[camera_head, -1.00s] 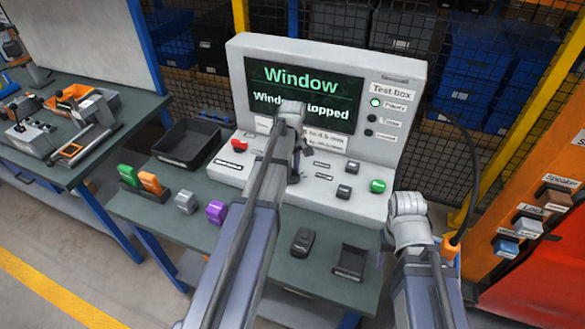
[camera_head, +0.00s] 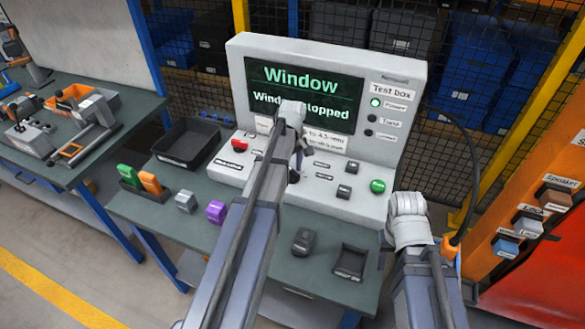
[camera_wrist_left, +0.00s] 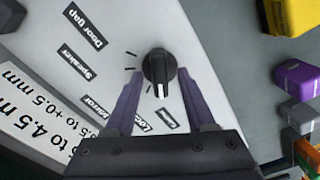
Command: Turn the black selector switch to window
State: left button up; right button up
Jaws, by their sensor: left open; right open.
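The black selector switch (camera_wrist_left: 158,67) is a round knob with a white pointer mark on the sloped front of the test box (camera_head: 330,187). Its pointer faces the lower label beside it in the left wrist view, too small to read surely. My left gripper (camera_wrist_left: 160,100) is open, with one finger on each side of the knob; contact is not clear. In the head view my left gripper (camera_head: 298,158) hides most of the switch. The screen (camera_head: 303,95) reads "Window" and a second line, partly covered. My right arm stands at the box's right; its fingers are hidden.
A red button (camera_head: 239,144), a green button (camera_head: 377,186) and small black switches share the panel. On the table are a black tray (camera_head: 188,142), a purple block (camera_head: 216,211), a grey block (camera_head: 186,201) and a small dark tray (camera_head: 350,262). A cable hangs at right.

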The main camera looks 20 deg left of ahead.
aim_at(293, 171)
pick_arm(q)
jog(key=shift+r, duration=0.1)
notch_tip(293, 171, up, 8)
jog(key=p, duration=0.8)
jog(key=shift+f, duration=0.2)
jog(key=shift+s+d, duration=0.1)
jog(key=shift+d, duration=0.05)
jog(key=s+d+f+m+b, duration=0.1)
jog(key=s+d+m, duration=0.7)
jog(key=s+d, duration=0.2)
jog(key=s+d+f+m+y+b, duration=0.1)
jog(key=s+d+f+m+b, duration=0.1)
jog(key=s+d+m, duration=0.6)
jog(key=s+d, duration=0.2)
jog(key=d, duration=0.4)
jog(key=shift+d+m, duration=0.15)
jog(key=shift+m, duration=0.15)
jog(key=shift+s, duration=0.1)
